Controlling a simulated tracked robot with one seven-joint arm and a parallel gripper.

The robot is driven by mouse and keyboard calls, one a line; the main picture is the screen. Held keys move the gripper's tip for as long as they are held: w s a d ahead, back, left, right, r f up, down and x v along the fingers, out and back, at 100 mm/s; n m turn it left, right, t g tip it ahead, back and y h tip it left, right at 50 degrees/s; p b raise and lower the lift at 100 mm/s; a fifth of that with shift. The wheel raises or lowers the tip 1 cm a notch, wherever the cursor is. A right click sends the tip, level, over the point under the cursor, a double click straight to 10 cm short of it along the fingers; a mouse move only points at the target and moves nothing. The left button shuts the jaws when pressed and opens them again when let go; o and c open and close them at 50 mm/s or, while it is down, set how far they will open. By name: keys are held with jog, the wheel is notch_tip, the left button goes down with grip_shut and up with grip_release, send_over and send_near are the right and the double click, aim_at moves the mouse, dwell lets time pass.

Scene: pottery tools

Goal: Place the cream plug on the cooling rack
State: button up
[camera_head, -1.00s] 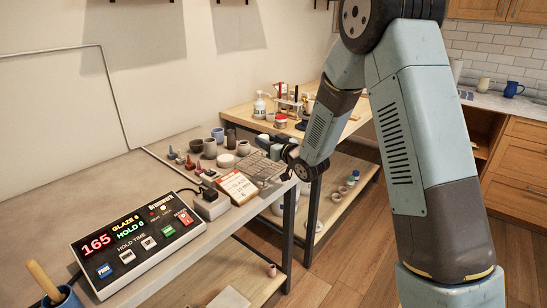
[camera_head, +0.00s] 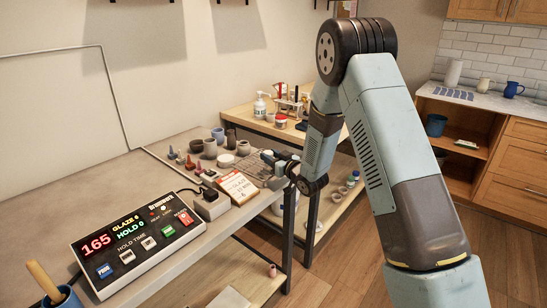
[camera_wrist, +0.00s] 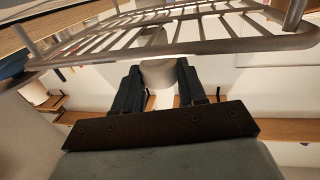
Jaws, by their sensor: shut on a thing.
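My gripper (camera_wrist: 157,88) is shut on the cream plug (camera_wrist: 158,74), a pale round piece between its two dark fingers in the wrist view. The cooling rack (camera_wrist: 210,46) is a metal wire grid with thin bars, crossing the top of that view close by the plug. I cannot tell whether the plug touches the rack. In the head view, the rack (camera_head: 248,172) lies near the right end of the grey bench, and my gripper is at its right side. The plug is not clear in the head view.
A white and orange card (camera_head: 238,187) leans in front of the rack. Several pots and cups, including a grey cup (camera_head: 210,148), and small coloured-tipped tools stand left of it. A control box (camera_head: 135,240) sits nearer. The bench edge drops off to the right.

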jog(key=o, duration=1)
jog(key=shift+o, duration=0.2)
